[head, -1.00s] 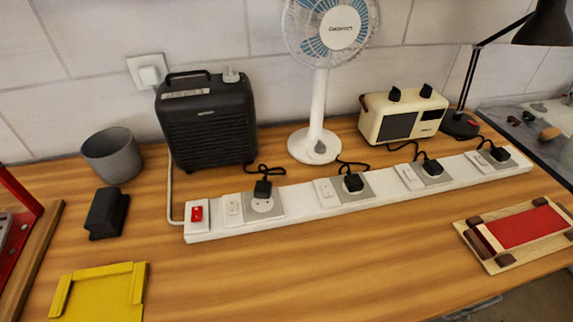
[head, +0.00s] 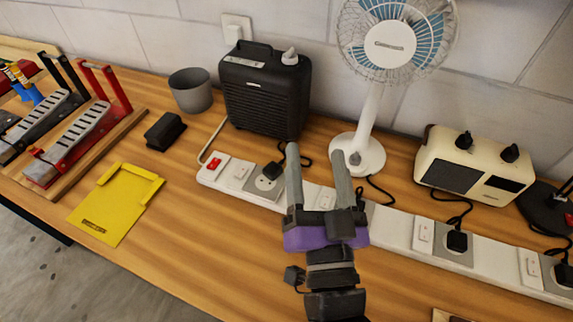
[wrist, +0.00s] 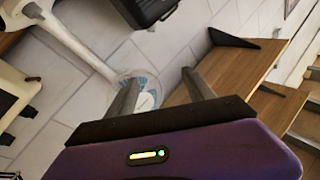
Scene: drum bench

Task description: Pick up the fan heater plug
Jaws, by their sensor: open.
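The fan heater (head: 262,95) is a black box with a top handle, standing against the wall. Its black plug (head: 272,172) sits in the first socket, near the red-switch end of the white power strip (head: 395,219), with a black cord leading back towards the heater. My gripper (head: 316,156) is open and empty in the head view, its two grey fingers apart. In the picture its fingertips lie right of and slightly above the plug; depth is hard to judge. My gripper in the wrist view (wrist: 160,90) frames the wall and fan head, and the plug does not show there.
The white desk fan (head: 357,154) stands just behind my fingers. Right of it are a cream radio (head: 473,165) and more plugs in the strip. A grey cup (head: 191,91), a black block (head: 165,131) and a yellow tray (head: 116,205) lie left. Bare wood lies before the strip.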

